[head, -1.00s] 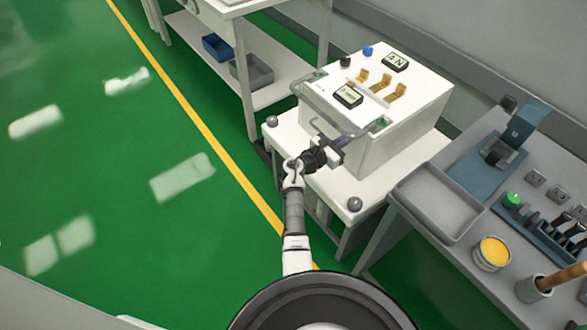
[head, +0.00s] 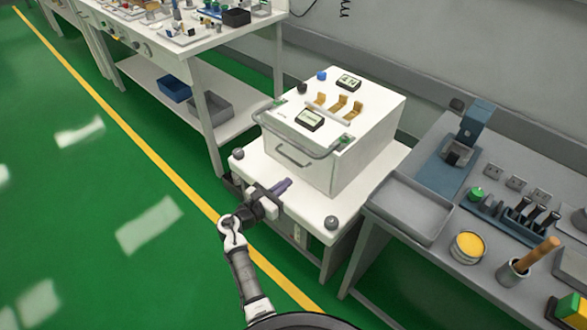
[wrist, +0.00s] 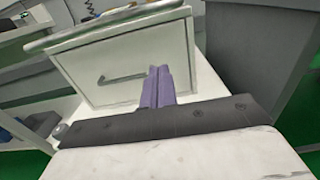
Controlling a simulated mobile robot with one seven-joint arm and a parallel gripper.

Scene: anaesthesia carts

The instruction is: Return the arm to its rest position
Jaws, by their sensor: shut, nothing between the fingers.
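My gripper (head: 283,186) is in front of the white box-shaped machine (head: 305,160) on the white cart (head: 305,203), low near its front face. Its purple fingers are shut together with nothing between them. In the wrist view the shut fingers (wrist: 158,87) point at the machine's white front (wrist: 120,58), just right of its grey drawer handle (wrist: 122,78). A gap shows between the fingertips and the handle in the head view. My arm reaches up from the bottom of the head view and is bent at the elbow.
A grey bench with a tray (head: 408,212), a yellow-topped tin (head: 467,246) and a cup with a wooden handle (head: 514,272) stands at the right. A white workbench (head: 160,40) stands at upper left. The green floor (head: 90,220) at left is clear.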

